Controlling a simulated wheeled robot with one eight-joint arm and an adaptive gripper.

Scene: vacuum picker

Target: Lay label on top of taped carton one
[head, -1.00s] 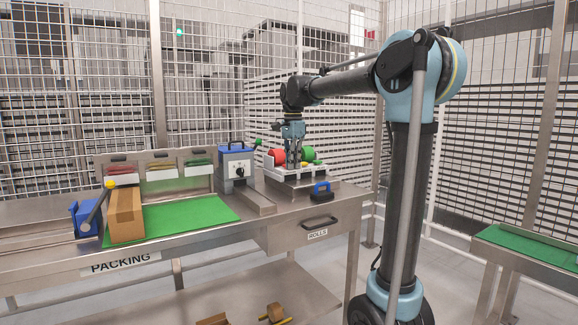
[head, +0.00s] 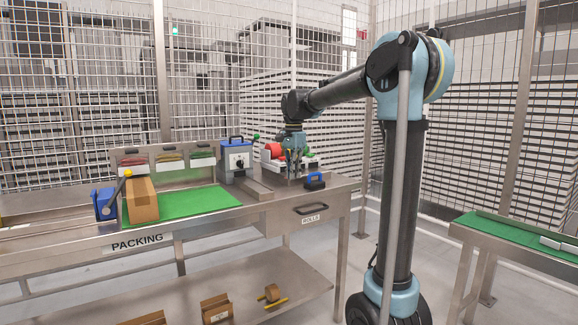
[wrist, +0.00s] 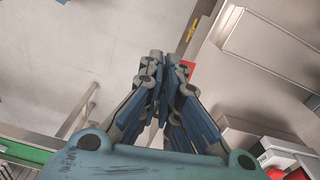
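A brown carton (head: 142,200) with a paler tape strip stands on the left end of the green mat (head: 195,203) on the packing bench. I cannot make out a label on it or elsewhere. My gripper (head: 291,176) points down over the right end of the bench, by the tray of rolls and well away from the carton. In the wrist view my gripper's fingers (wrist: 166,62) come together at the tips, and I see nothing between them.
Small cartons (head: 217,308) lie on the lower shelf. Another green-topped bench (head: 508,236) is at the right.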

